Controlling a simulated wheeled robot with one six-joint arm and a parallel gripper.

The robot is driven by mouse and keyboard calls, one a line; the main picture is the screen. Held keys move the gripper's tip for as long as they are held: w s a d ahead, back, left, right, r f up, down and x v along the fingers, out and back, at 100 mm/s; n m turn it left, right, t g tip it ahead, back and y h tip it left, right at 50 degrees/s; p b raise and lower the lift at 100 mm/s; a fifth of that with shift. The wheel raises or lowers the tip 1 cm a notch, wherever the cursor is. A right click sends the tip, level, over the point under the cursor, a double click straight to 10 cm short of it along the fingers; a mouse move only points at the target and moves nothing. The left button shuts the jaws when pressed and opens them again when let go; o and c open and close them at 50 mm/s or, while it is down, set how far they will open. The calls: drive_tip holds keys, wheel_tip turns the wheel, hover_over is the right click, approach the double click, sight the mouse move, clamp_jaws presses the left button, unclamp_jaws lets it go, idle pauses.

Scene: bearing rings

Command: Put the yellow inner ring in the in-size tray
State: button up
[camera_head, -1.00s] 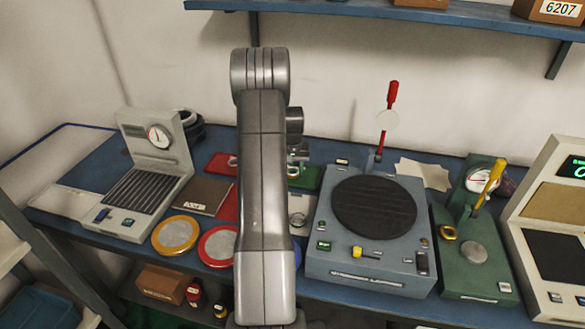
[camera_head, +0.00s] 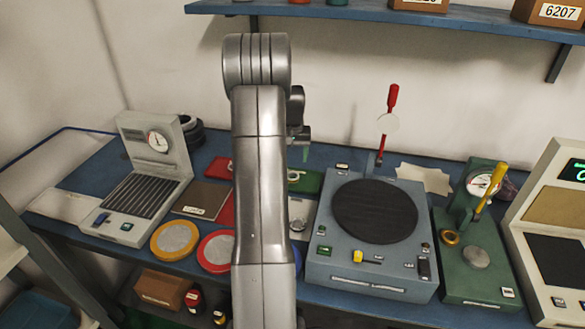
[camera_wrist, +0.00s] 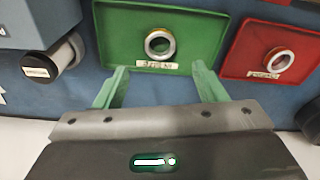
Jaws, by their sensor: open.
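A green tray (camera_wrist: 205,28) lies ahead of my gripper in the wrist view, with a label on its near edge that I cannot read surely. A metallic ring (camera_wrist: 160,43) with a yellowish inside lies flat in it. My gripper (camera_wrist: 162,80) is open and empty, its two green fingers apart, above the near side of this tray. In the head view my gripper (camera_head: 304,150) shows partly beside my arm, above the green tray (camera_head: 312,182). My arm hides part of the bench there.
A red tray (camera_wrist: 240,60) with another ring (camera_wrist: 277,60) lies to the right in the wrist view. A grey machine with a black disc (camera_head: 374,210) stands right of the green tray. Yellow-rimmed (camera_head: 174,240) and red-rimmed (camera_head: 215,250) dishes lie at the bench front.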

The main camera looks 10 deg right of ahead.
drive_tip(key=r, duration=0.3)
drive_tip(key=shift+s+r, duration=0.2)
drive_tip(key=shift+r, duration=0.2)
drive_tip(key=o, duration=0.8)
